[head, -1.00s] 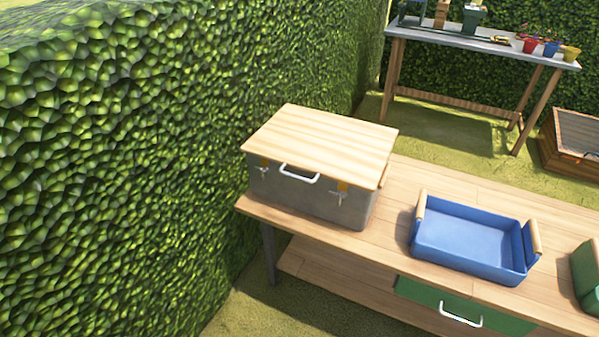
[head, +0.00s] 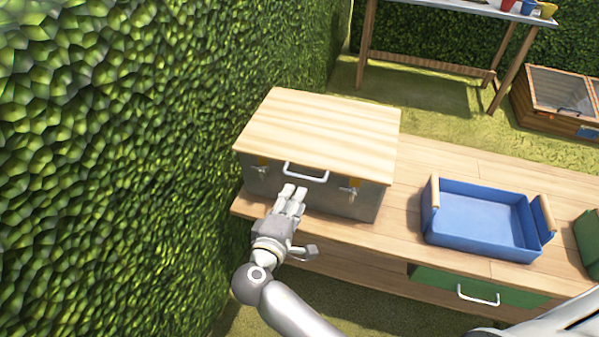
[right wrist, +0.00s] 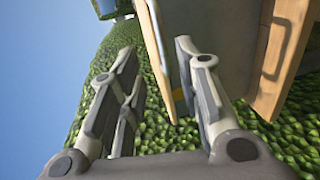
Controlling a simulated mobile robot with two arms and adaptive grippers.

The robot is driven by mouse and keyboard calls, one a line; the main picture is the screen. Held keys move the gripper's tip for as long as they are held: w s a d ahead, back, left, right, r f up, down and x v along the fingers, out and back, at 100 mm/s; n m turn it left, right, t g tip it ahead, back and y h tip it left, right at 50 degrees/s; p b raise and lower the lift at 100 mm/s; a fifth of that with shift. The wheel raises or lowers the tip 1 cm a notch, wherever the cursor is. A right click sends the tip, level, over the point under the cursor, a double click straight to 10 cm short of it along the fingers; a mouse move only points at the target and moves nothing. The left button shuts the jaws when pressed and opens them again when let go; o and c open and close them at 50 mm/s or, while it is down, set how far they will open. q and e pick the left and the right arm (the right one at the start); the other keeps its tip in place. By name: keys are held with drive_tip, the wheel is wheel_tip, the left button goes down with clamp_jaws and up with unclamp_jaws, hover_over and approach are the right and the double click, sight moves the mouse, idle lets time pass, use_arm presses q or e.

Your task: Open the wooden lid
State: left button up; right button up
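The wooden lid (head: 318,130) is pale and flat. It lies closed on a grey metal box (head: 335,199) at the left end of the workbench. A white handle (head: 306,172) is on the front, with a latch on each side of it. My right gripper (head: 294,190) is just in front of the box, below the handle and apart from it as far as I can tell. The grey box side (right wrist: 208,30) shows there beyond the fingers. My left gripper is not in view.
The workbench (head: 405,225) carries a blue tray (head: 485,219) with wooden handles and a green object (head: 588,240) at the right. A green drawer (head: 445,283) is below. A hedge (head: 110,170) stands close on the left. The bench top between box and tray is clear.

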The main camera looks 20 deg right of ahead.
sight(305, 179)
drive_tip(key=p+x, duration=0.1)
drive_tip(key=x, duration=0.9)
drive_tip(key=shift+d+f, duration=0.1)
drive_tip(key=shift+f, duration=0.05)
clamp_jaws()
